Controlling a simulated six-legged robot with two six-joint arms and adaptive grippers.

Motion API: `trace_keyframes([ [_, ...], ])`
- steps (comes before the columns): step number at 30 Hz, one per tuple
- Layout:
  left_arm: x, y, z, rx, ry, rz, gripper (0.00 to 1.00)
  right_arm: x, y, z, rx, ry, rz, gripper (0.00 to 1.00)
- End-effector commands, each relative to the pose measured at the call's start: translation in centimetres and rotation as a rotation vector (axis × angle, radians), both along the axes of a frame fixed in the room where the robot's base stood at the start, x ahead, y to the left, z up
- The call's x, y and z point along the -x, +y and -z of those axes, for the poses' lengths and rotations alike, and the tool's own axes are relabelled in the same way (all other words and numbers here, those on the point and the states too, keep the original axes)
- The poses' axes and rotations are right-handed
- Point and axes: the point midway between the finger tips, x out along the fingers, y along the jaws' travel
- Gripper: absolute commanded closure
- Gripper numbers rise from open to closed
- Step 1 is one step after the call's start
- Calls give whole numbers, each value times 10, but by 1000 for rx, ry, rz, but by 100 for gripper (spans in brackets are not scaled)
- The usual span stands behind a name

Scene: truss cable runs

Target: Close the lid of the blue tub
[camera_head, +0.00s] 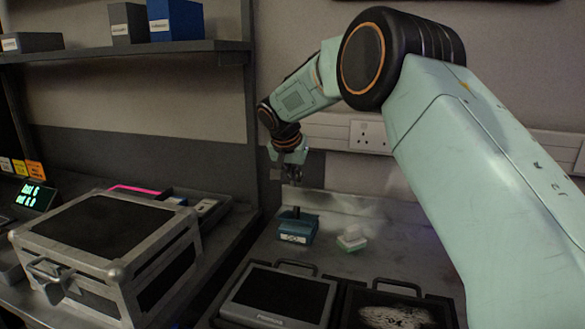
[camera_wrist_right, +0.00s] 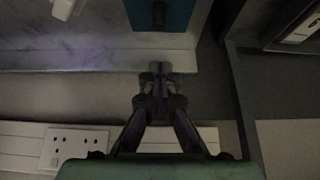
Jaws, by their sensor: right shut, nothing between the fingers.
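The blue tub (camera_head: 297,230) is a small box with a pale label on its front, standing on the grey bench. A dark upright knob or post (camera_head: 296,212) shows at its top. I cannot clearly tell how its lid sits. In the right wrist view, a blue surface (camera_wrist_right: 180,17) with the dark knob shows at the top edge, mostly cut off. My right gripper (camera_head: 292,176) is above the tub, apart from it, pointing down. In the right wrist view its fingers (camera_wrist_right: 158,77) are together and empty. My left gripper is out of view.
A pale green-white block (camera_head: 352,239) lies right of the tub. Two dark cases (camera_head: 278,297) with handles lie in front. A large metal-edged case (camera_head: 107,244) stands at left. A wall socket (camera_head: 369,136) is behind. A shelf (camera_head: 130,50) hangs at upper left.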

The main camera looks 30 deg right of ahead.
Motion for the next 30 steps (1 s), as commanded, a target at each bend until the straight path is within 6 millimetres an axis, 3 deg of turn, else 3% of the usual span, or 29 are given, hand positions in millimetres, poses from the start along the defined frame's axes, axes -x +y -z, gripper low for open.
trace_keyframes([
  [3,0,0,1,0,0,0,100,-7,-9,21,-1,1,1,100],
  [10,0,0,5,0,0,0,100,0,0,48,0,1,-1,100],
  [25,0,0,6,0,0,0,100,1,1,55,1,-1,-1,100],
  [30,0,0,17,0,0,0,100,2,3,58,13,-12,-1,100],
])
